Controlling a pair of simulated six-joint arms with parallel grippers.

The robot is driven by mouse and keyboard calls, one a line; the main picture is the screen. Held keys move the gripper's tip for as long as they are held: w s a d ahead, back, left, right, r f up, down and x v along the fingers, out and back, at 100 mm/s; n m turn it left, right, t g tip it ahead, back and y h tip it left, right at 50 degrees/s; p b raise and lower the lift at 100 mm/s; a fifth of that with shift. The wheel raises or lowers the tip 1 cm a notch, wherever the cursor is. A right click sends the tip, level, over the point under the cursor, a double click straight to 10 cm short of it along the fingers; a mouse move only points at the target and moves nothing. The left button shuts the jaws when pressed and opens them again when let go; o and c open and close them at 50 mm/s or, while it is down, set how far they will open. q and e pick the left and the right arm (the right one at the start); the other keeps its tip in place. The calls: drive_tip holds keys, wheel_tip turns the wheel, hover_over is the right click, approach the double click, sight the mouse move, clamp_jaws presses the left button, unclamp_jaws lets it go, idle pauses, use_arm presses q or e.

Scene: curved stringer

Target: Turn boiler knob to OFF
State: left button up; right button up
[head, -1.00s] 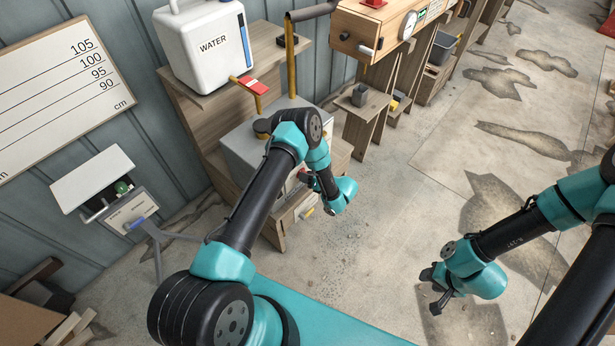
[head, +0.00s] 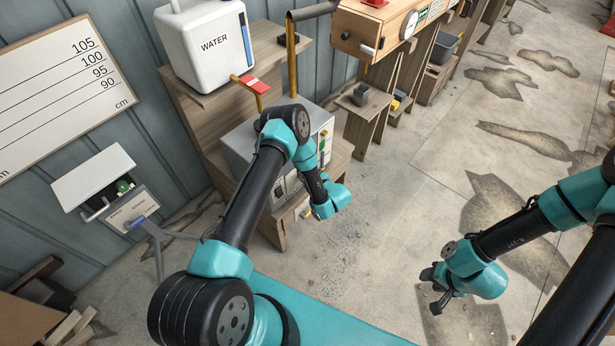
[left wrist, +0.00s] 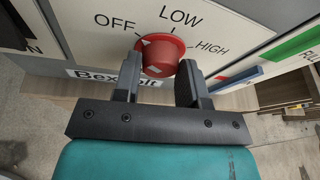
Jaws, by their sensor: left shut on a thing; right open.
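The red boiler knob (left wrist: 162,58) sits on a pale panel marked OFF, LOW and HIGH in the left wrist view. A pale mark on its upper left edge lies toward OFF; its exact setting is hard to tell. My left gripper (left wrist: 158,82) is shut on the knob, with one dark finger at each side. In the head view, the grey boiler (head: 238,150) stands on a wooden stand, partly behind my left arm, which hides the knob and the left fingers. My right gripper (head: 437,297) is open and empty, above the floor at right.
A white water tank (head: 205,45) stands on a shelf above the boiler, with a red-handled valve (head: 249,85) below it. A wooden box with a gauge (head: 375,30) is to its right. The concrete floor (head: 385,210) in the middle is clear.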

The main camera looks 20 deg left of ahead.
idle(0.5)
use_arm(q)
drive_tip(key=o, duration=0.9)
drive_tip(key=shift+d, duration=0.1)
drive_tip(key=v, duration=1.7)
drive_tip(key=shift+s+d, duration=0.1)
drive_tip(key=shift+s, duration=0.05)
